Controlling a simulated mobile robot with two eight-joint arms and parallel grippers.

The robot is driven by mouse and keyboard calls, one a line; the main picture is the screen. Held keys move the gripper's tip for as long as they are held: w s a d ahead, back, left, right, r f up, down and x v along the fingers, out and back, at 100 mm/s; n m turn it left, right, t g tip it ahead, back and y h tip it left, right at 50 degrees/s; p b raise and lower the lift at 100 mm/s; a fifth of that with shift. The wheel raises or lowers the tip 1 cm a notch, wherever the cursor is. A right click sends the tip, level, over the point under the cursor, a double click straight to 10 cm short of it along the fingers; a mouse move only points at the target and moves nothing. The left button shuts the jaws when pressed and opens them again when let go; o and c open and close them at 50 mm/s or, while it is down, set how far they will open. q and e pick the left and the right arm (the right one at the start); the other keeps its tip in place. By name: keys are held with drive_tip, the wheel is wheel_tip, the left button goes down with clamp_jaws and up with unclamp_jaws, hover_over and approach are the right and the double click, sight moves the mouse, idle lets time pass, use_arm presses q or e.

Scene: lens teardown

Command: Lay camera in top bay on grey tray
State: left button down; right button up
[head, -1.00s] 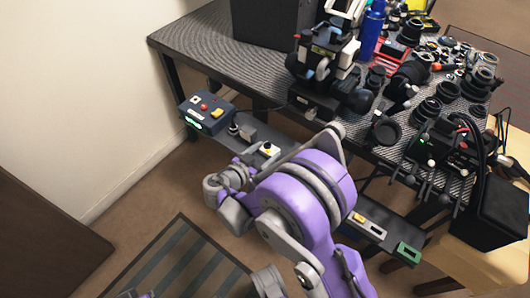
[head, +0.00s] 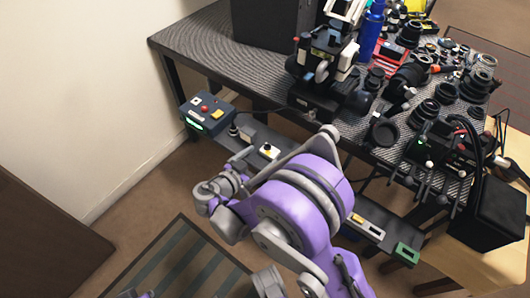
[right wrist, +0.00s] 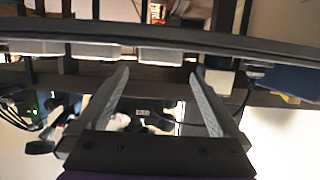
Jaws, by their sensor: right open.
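I cannot make out with certainty the camera or the grey tray with its top bay in either view. Many black lens and camera parts lie on the right of the table, too small to tell apart. My right gripper (right wrist: 160,75) is open in the right wrist view, its two fingers apart with nothing clearly held between them. In the head view my purple right arm reaches up from the bottom, and its wrist end is at the near side of the table, over the floor; the fingers are not clear there.
A dark textured table (head: 195,37) carries a black-and-white device (head: 325,62), a blue bottle (head: 371,28) and a red case (head: 391,52). A control box (head: 206,113) with coloured buttons sits on a low shelf at the near edge. A striped mat (head: 180,262) lies on the floor.

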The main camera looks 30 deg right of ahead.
drive_tip(key=p+v, duration=0.1)
drive_tip(key=v, duration=0.7)
drive_tip(key=s+d+n+g+y, duration=0.3)
drive_tip(key=s+d+n+y, duration=0.2)
drive_tip(key=s+n+y, duration=0.15)
drive_tip(key=s+a+r+n+t+y, duration=0.1)
drive_tip(key=s+a+n+y, duration=0.3)
drive_tip(key=s+n+y, duration=0.3)
drive_tip(key=s, duration=0.5)
drive_tip(key=shift+a+t, duration=0.25)
drive_tip(key=shift+t, duration=0.05)
drive_tip(key=shift+r, duration=0.25)
